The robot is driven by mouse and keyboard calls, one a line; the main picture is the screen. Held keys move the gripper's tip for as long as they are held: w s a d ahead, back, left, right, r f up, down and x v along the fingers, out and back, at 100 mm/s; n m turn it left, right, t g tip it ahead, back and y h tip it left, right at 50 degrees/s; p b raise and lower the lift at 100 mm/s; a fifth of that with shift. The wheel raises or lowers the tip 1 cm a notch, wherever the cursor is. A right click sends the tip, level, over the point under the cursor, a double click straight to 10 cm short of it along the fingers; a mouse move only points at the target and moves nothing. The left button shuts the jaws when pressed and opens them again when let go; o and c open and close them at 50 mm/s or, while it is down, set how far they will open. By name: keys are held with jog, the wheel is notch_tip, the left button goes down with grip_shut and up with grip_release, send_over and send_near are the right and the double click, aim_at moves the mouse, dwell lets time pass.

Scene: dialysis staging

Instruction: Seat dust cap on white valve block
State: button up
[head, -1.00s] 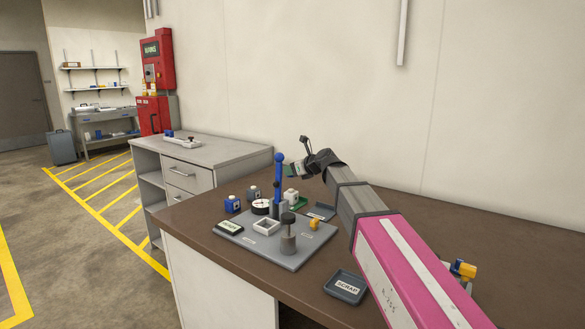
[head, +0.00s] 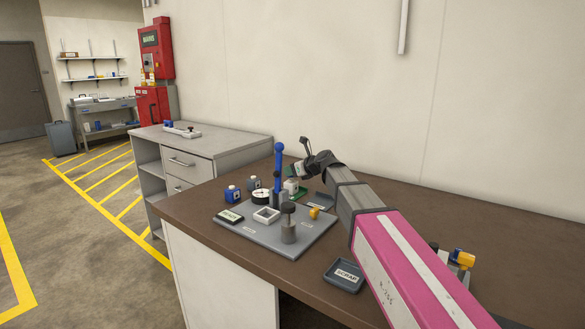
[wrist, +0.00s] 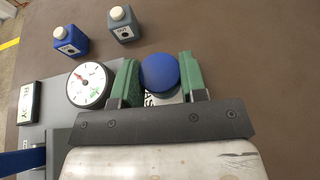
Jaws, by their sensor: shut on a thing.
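A round blue dust cap (wrist: 160,72) sits between the green fingers of my gripper (wrist: 158,84) in the wrist view. The fingers are shut on its sides. A white valve block (head: 291,186) stands at the back of the grey board in the head view, close below my gripper (head: 293,172). In the wrist view, a small part of the white block (wrist: 150,99) with dark markings shows under the cap, and the rest is hidden. I cannot tell whether the cap touches the block. The cap is not clear in the head view.
A blue block (head: 232,193) and a grey block (head: 254,183) stand left of the white one. A dial gauge (head: 262,196) and tall blue lever (head: 279,160) are close by. A scrap tray (head: 344,277) sits at the front. The brown bench is clear at back right.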

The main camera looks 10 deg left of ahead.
jog(key=shift+f, duration=1.05)
jog(key=shift+f, duration=0.2)
dwell(0.3)
jog(key=o, duration=1)
